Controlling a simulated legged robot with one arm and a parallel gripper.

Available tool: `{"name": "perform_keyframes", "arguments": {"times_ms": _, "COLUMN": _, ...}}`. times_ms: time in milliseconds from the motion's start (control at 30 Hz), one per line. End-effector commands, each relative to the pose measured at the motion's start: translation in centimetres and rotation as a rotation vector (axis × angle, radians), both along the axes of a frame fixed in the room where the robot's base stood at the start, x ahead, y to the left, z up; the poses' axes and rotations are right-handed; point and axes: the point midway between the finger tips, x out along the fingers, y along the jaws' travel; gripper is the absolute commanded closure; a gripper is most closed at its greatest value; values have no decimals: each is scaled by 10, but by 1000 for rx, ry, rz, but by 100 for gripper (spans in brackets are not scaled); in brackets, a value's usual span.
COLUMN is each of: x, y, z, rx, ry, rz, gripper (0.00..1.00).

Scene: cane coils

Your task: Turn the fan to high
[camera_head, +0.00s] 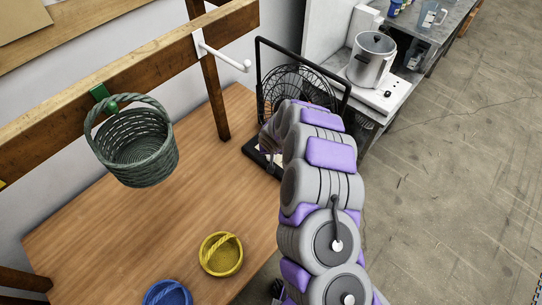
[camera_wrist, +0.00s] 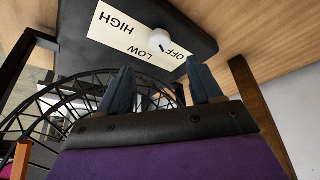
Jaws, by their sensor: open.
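The black caged fan (camera_head: 276,84) stands in a black frame at the far end of the wooden table in the head view. Its cage wires (camera_wrist: 62,108) show at the lower left of the wrist view. Its dark base carries a white label (camera_wrist: 116,33) reading HIGH, LOW and OFF, upside down to me. A white round knob (camera_wrist: 160,41) sits on the label beside OFF and LOW. A dark mark shows on the knob; its exact setting is hard to tell. My gripper (camera_wrist: 158,64) is open and empty, its two fingers pointing toward the knob, apparently apart from it. My arm hides much of the fan base in the head view.
A green basket (camera_head: 137,152) hangs from a wooden beam, near a white hook (camera_head: 222,57). Yellow (camera_head: 221,254) and blue (camera_head: 167,293) baskets are on the table (camera_head: 95,250). A metal pot (camera_head: 372,60) stands on a counter at the right. The concrete floor is clear.

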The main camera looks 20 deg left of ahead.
Motion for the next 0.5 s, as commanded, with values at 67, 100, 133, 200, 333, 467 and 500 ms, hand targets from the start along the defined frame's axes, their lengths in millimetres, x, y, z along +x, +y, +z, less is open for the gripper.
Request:
{"name": "perform_keyframes", "arguments": {"times_ms": 67, "x": 4, "y": 0, "z": -13, "rx": -3, "ry": 1, "rz": -1, "gripper": 35}}
{"name": "perform_keyframes", "arguments": {"times_ms": 100, "x": 5, "y": 1, "z": -19, "rx": -4, "ry": 2, "rz": -1, "gripper": 35}}
{"name": "perform_keyframes", "arguments": {"times_ms": 133, "x": 6, "y": 1, "z": -23, "rx": -4, "ry": 4, "rz": -2, "gripper": 35}}
{"name": "perform_keyframes", "arguments": {"times_ms": 200, "x": 9, "y": 2, "z": -31, "rx": -3, "ry": 3, "rz": -1, "gripper": 35}}
{"name": "perform_keyframes", "arguments": {"times_ms": 333, "x": 17, "y": 4, "z": -46, "rx": -1, "ry": 0, "rz": -3, "gripper": 35}}
{"name": "perform_keyframes", "arguments": {"times_ms": 467, "x": 21, "y": 7, "z": -61, "rx": -1, "ry": 1, "rz": 0, "gripper": 35}}
{"name": "perform_keyframes", "arguments": {"times_ms": 500, "x": 23, "y": 7, "z": -66, "rx": -3, "ry": 1, "rz": 0, "gripper": 35}}
